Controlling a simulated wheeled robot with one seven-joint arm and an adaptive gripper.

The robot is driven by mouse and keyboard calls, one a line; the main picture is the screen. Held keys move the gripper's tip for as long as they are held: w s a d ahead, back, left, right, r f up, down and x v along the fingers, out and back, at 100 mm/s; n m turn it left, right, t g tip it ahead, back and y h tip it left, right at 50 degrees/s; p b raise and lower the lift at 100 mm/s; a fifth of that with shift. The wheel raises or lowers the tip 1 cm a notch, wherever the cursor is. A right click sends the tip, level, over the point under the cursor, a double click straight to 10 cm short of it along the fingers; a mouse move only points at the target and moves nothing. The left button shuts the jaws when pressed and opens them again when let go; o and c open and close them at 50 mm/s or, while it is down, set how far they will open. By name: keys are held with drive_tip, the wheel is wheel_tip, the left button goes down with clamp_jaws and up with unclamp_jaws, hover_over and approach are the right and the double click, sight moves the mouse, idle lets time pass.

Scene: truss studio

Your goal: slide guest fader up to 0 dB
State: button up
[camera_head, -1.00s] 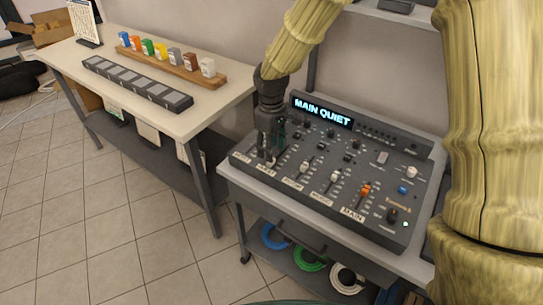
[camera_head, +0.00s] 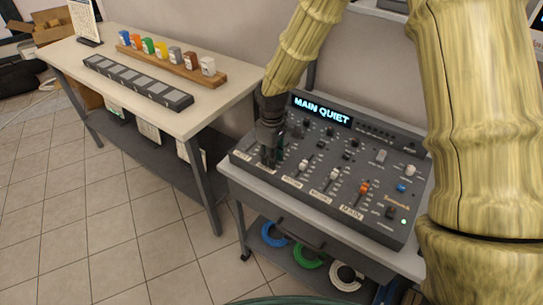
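The dark mixing console (camera_head: 395,222) stands on a grey cart, and its display (camera_head: 322,110) reads "MAIN QUIET". My gripper (camera_head: 269,162) points down over the leftmost fader strips, with its fingertips low at the console's surface. The guest fader cannot be made out; the gripper covers the fader caps at that end. The strip labels there are too small to read surely. Whether the fingers are closed on a cap cannot be seen. To the right, two white fader caps (camera_head: 303,165) (camera_head: 334,176) and the orange main fader cap (camera_head: 364,188) show clear of the gripper.
A white knob (camera_head: 410,171) and a blue button (camera_head: 401,187) sit on the console's right side. A table (camera_head: 225,88) at left holds a wooden rack (camera_head: 160,60) of coloured blocks and a dark pad strip (camera_head: 135,84). Coiled cables (camera_head: 308,256) lie on the cart's lower shelf.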

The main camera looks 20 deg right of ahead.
sight(286, 149)
clamp_jaws()
drive_tip(key=w+d+p, duration=0.1)
drive_tip(key=w+d, duration=0.1)
drive_tip(key=d, duration=0.1)
drive_tip(key=w+d+p, duration=0.1)
drive_tip(key=w+d, duration=0.2)
drive_tip(key=shift+d, duration=0.15)
drive_tip(key=o, duration=0.8)
unclamp_jaws()
drive_tip(key=shift+c, duration=0.2)
wheel_tip(286, 149, up, 12)
